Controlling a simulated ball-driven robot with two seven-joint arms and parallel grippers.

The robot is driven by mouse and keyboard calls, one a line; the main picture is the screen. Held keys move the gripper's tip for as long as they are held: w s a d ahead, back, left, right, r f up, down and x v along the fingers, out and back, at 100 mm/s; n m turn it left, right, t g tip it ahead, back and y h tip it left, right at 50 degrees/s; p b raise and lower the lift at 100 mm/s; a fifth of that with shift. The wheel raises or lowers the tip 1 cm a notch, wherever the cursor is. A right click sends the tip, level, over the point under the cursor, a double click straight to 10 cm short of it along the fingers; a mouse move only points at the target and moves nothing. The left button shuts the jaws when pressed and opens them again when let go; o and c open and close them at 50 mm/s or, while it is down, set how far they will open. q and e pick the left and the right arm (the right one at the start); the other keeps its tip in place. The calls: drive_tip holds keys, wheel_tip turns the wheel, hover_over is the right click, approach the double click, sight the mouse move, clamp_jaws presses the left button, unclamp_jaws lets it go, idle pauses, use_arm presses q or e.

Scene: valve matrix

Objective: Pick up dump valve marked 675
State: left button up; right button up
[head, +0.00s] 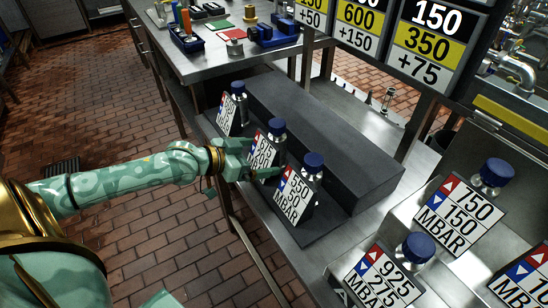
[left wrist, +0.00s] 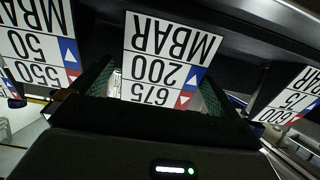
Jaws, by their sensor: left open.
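The dump valve marked 675 (head: 277,128) is the middle one of three blue-capped valves on a dark tray. Its white tag, 675 200 MBAR, shows upside down in the left wrist view (left wrist: 168,62). In the head view the tag is partly covered by my left gripper (head: 262,158). My left gripper is open, its fingers on either side of the 675 tag; I cannot tell whether they touch the valve. The fingers also flank the tag in the left wrist view (left wrist: 155,88). My right gripper is not in view.
The 550 valve (head: 313,165) stands close on the near side, another valve (head: 238,90) on the far side. A dark raised block (head: 320,140) runs behind them. Valves marked 750 (head: 495,172) and 925 (head: 418,248) stand at the right. A metal workbench (head: 195,68) is beyond.

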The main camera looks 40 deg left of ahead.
use_arm(q)
drive_tip(key=b+x, duration=0.3)
drive_tip(key=x, duration=0.2)
drive_tip(key=shift+w+f, duration=0.1)
drive_tip(key=shift+w, duration=0.35)
drive_tip(key=shift+s, duration=0.1)
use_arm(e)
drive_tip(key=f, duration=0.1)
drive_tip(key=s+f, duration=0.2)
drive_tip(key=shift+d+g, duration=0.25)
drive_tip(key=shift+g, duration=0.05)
use_arm(q)
drive_tip(key=c, duration=0.8)
drive_tip(key=shift+r, duration=0.25)
drive_tip(key=c, duration=0.3)
